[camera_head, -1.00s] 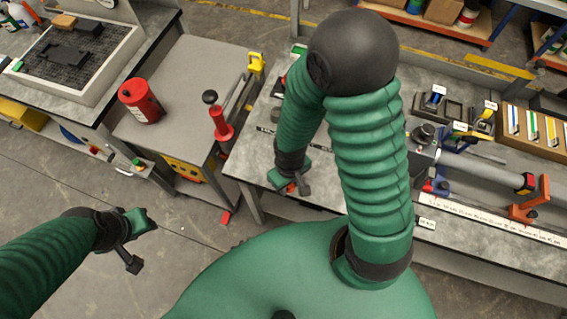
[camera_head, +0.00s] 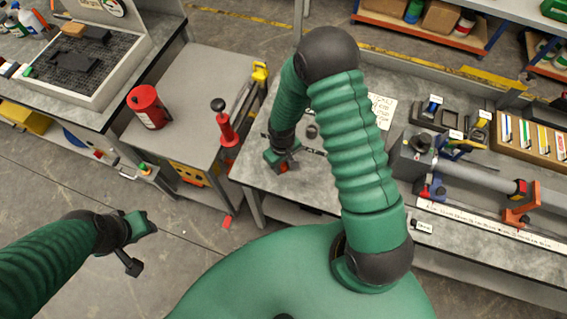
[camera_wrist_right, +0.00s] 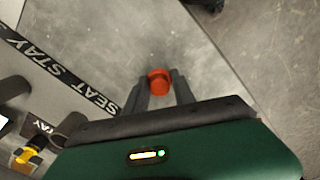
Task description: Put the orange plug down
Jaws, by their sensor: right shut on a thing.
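The orange plug (camera_wrist_right: 159,82) is a small round-ended piece between the two dark fingertips of my right gripper (camera_wrist_right: 159,92) in the right wrist view. In the head view my right gripper (camera_head: 282,160) hangs over the left end of the grey workbench (camera_head: 300,185), with a bit of the plug (camera_head: 284,168) showing below it. The gripper is shut on the plug. I cannot tell whether the plug touches the bench top. My left gripper (camera_head: 140,240) is out over the floor at the lower left, away from the benches; its finger opening is unclear.
A black "SEAT STAY" strip (camera_wrist_right: 60,72) lies on the bench beside the gripper. Tools and an orange-clamped tube (camera_head: 470,178) fill the bench's right side.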

